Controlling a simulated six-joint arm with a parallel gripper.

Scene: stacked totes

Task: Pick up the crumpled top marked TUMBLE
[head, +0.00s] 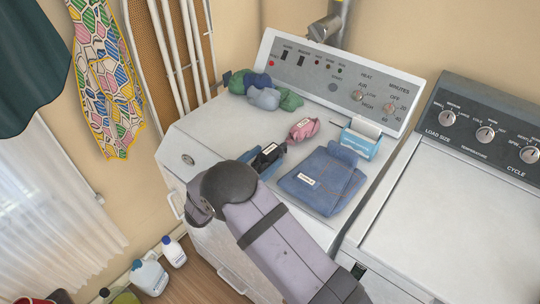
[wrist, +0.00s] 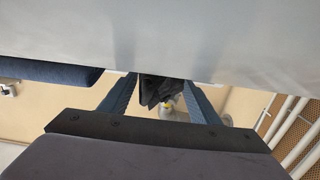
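Three labelled garments lie on the dryer top in the head view: a crumpled pink one (head: 303,130), a crumpled dark one (head: 265,160) and folded blue jeans (head: 322,183). Their white labels are too small to read, so I cannot tell which says TUMBLE. My gripper (wrist: 161,84) is low over the dryer top, with its blue-grey fingers on either side of the dark garment (wrist: 158,91). The garment fills most of the gap between the fingertips; whether they press on it is unclear. In the head view my arm hides part of the gripper.
A heap of green and blue cloth (head: 264,98) lies at the back left of the dryer top (head: 215,140). A blue-and-white box (head: 360,138) stands behind the jeans, before the control panel (head: 335,84). A washer (head: 460,215) stands at right. Bottles (head: 150,276) stand on the floor.

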